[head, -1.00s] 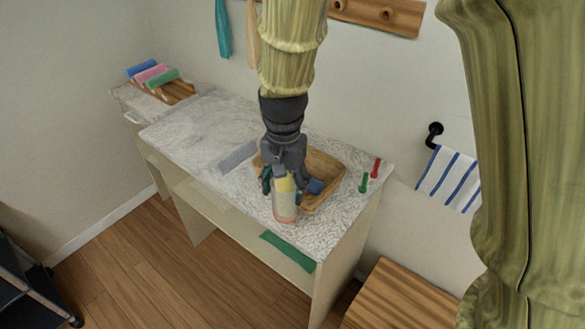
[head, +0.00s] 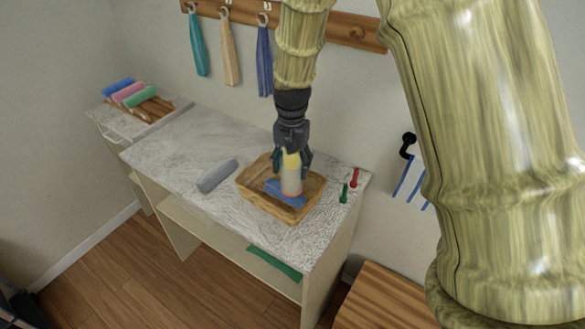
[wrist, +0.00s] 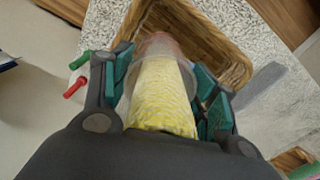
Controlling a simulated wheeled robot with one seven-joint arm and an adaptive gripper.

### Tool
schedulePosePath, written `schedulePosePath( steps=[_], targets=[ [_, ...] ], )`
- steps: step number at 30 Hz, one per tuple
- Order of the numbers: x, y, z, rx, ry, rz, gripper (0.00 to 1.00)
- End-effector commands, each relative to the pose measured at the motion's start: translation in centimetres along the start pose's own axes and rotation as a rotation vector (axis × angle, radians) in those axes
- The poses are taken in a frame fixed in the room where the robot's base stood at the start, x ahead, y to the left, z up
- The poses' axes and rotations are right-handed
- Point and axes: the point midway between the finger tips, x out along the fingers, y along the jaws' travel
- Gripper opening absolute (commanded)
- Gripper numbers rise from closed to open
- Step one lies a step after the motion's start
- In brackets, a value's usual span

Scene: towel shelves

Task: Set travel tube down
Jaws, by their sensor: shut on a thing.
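The travel tube (head: 291,182) is a clear cylinder with a yellow upper part and a pinkish lower end. My gripper (head: 291,162) is shut on its upper part and holds it upright. In the head view the tube overlaps the wooden tray (head: 250,194) and a blue item (head: 273,188) in it. Whether its lower end touches anything cannot be told. In the wrist view the tube (wrist: 163,95) sits between the teal finger pads of my gripper (wrist: 165,85), and part of the tray (wrist: 215,35) shows beyond it.
Rolled towels (head: 128,92) sit on a rack at far left. The left countertop (head: 165,145) is clear. Towels hang on the wall.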

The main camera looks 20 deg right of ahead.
Motion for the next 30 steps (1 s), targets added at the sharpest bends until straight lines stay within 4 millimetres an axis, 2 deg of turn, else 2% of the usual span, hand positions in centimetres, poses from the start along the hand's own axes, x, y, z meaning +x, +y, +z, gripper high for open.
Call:
schedulePosePath(
  steps=[8,18,29,30],
  targets=[
    [0.6,0.1,-0.7,0.001,-0.001,0.001,0.23],
    [3.4,0.1,-0.7,0.001,-0.001,0.0,0.23],
    [3.8,0.1,-0.7,0.001,0.0,0.0,0.23],
    [3.9,0.1,-0.7,0.001,0.0,0.0,0.6]
  ],
)
